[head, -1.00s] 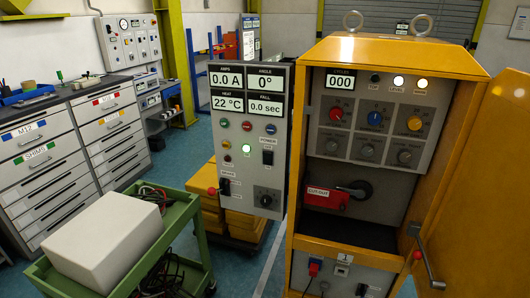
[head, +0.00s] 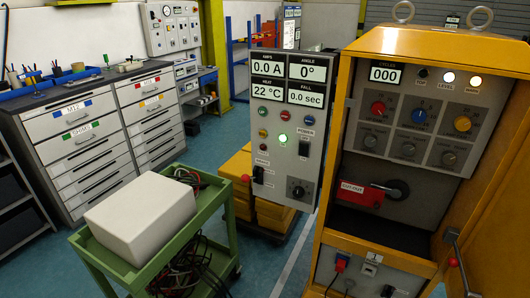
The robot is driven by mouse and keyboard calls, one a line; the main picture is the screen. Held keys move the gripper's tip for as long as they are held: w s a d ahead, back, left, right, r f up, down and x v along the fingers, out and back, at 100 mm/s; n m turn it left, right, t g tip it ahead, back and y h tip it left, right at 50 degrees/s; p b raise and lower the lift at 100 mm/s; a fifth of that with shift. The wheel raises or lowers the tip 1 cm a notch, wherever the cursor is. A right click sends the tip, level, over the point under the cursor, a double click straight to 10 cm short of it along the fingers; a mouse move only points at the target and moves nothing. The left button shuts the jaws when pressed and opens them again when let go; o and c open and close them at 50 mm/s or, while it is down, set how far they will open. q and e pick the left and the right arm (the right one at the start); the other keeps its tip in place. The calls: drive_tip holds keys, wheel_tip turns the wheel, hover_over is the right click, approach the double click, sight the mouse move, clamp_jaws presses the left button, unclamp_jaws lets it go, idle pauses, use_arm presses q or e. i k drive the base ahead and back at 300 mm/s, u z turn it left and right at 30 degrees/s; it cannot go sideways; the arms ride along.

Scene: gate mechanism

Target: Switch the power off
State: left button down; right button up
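A grey control panel (head: 290,125) stands at the left side of the yellow cabinet (head: 335,160). It carries displays reading 0.0 A, 0°, 22 °C and 0.0 sec. A black switch (head: 304,149) sits by the POWER label on its right side. A green lamp (head: 283,141) is lit on it. A black lever switch (head: 258,174) with a red part sits at the lower left, and a black knob (head: 298,190) at the lower right. The cabinet holds a red CUT-OUT handle (head: 362,194). Neither of my grippers is in view.
A green cart (head: 205,208) with a white box (head: 141,212) and cables stands in front at left. Grey drawer cabinets (head: 75,145) line the left. The yellow cabinet door (head: 500,190) is open at right. Blue floor shows between cart and drawers.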

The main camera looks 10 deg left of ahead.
sight(304, 147)
drive_tip(key=i, duration=0.6)
drive_tip(key=z, duration=1.05)
